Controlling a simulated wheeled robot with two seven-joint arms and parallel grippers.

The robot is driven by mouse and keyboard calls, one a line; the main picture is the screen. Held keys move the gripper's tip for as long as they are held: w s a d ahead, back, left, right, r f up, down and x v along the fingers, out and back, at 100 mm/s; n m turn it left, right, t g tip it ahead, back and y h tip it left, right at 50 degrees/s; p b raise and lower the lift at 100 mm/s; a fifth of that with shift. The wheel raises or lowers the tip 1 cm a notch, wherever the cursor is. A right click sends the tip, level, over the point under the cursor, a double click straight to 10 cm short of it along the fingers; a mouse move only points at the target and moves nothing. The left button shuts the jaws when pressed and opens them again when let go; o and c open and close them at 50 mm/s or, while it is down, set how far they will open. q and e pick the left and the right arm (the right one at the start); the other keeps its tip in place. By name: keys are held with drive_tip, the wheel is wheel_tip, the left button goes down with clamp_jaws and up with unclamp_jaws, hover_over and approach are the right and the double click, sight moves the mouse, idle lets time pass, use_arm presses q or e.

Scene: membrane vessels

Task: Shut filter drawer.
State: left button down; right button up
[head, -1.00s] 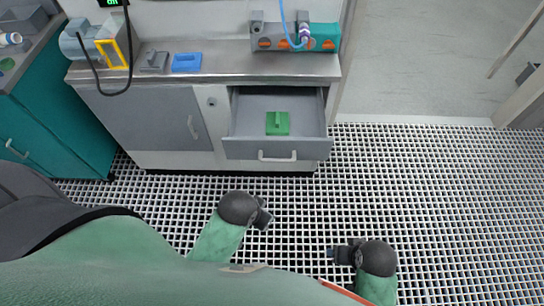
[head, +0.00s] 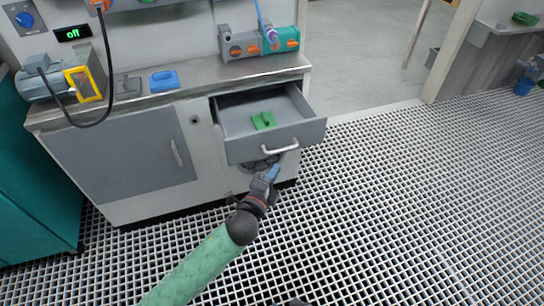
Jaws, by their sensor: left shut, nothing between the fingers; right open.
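The filter drawer (head: 240,149) is grey with a pale bar handle (head: 280,147). It is pulled out of the white cabinet under the steel bench. A green block with a raised grip (head: 263,121) lies inside it. My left gripper (head: 274,171) is shut and empty, just below and in front of the drawer handle, with its blue-grey tips pointing up toward the drawer front. I see no clear contact with the handle. My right gripper's fingers do not show; only a small dark shape is at the bottom edge.
The steel bench top (head: 200,85) carries a motor-like unit (head: 55,78), a blue block (head: 164,81) and a grey-teal valve manifold (head: 258,43). A closed grey door (head: 120,165) is left of the drawer. The grated floor (head: 400,200) is clear to the right.

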use_arm(q)
drive_tip(key=x, duration=0.4)
drive_tip(key=a+x, duration=0.1)
drive_tip(key=x, duration=0.3)
drive_tip(key=w+a+x, duration=0.1)
drive_tip(key=x, duration=0.3)
drive_tip(key=shift+w+p, duration=0.1)
drive_tip(key=shift+p, duration=0.25)
drive_tip(key=shift+w, duration=0.4)
